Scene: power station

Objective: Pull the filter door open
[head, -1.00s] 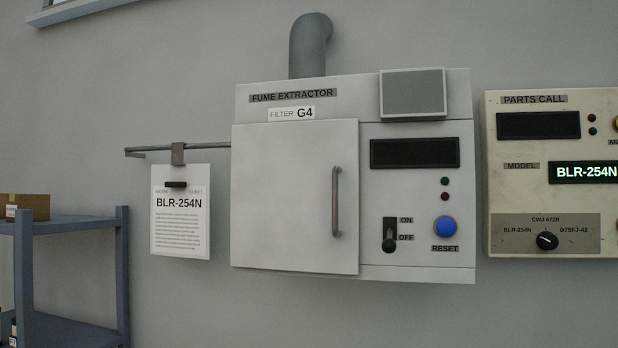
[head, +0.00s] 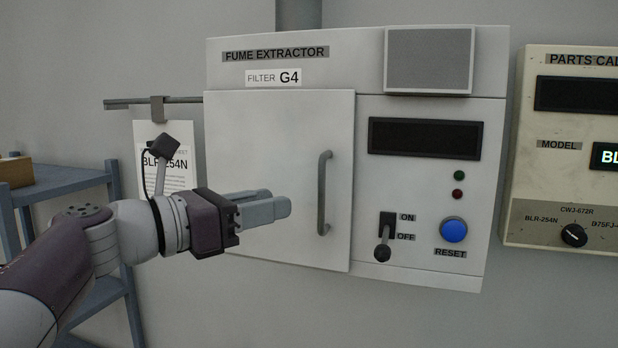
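The filter door (head: 275,130) is a flat pale panel on the left of the fume extractor (head: 345,70), and it looks closed. Its grey vertical bar handle (head: 324,194) is near the door's right edge. My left gripper (head: 270,206) is in front of the door's lower left part, fingers pointing right toward the handle. A visible gap separates the fingertips from the handle, and nothing shows in them. The fingers overlap in this view, so their opening is unclear. My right gripper is not in view.
The extractor's panel has a lever switch (head: 383,245) pointing down by OFF and a blue reset button (head: 453,230). A parts call box (head: 560,170) hangs at right. A work sheet (head: 180,180) hangs behind my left arm. A blue shelf (head: 65,185) stands at left.

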